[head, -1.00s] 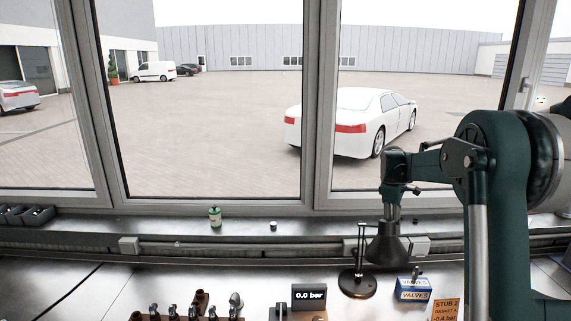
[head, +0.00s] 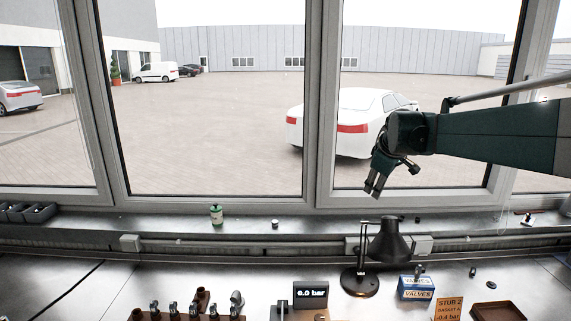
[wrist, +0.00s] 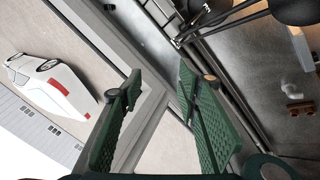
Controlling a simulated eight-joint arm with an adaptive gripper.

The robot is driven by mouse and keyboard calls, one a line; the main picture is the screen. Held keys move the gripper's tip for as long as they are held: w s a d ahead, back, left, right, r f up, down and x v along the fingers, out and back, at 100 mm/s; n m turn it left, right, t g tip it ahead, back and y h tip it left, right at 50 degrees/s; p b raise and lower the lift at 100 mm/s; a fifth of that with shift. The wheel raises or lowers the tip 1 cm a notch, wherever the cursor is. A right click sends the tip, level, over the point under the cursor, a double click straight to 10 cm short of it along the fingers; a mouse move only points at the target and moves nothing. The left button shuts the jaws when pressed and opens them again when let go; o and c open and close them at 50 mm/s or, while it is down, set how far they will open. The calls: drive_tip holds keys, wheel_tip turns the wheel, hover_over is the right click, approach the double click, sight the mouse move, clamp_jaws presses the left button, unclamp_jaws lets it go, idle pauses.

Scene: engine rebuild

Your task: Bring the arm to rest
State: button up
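My gripper (head: 374,184) is at the end of my dark green arm, in front of the window at the right of the head view. It hangs above the black desk lamp and the sill, clear of both. In the wrist view my gripper (wrist: 160,90) shows two green textured fingers spread apart. Nothing is between them except the window frame and sill in the background. It touches nothing that I can see.
A black desk lamp (head: 388,245) stands below my gripper. A blue VALVES box (head: 415,288), an orange STUB 2 card (head: 448,309), a pressure display (head: 310,294) and a brown tray (head: 498,311) are on the bench. A green-labelled container (head: 216,214) stands on the sill.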

drive_tip(key=s+a+m+t+b, duration=0.1)
drive_tip(key=s+a+m, duration=0.15)
drive_tip(key=s, duration=0.75)
drive_tip(key=s+a+m+b, duration=0.1)
drive_tip(key=s+a, duration=0.3)
drive_tip(key=s, duration=0.5)
drive_tip(key=s+a+f+m+b, duration=0.2)
drive_tip(key=s+f, duration=0.9)
drive_tip(key=s, duration=0.3)
drive_tip(key=s+a+f+m+b, duration=0.1)
drive_tip(key=s+f+m+b, duration=0.2)
drive_tip(key=s+f, duration=0.8)
drive_tip(key=s, duration=0.4)
drive_tip(key=shift+a+f+m+g+y, duration=0.3)
drive_tip(key=shift+a+m, duration=0.05)
drive_tip(key=shift+a, duration=0.05)
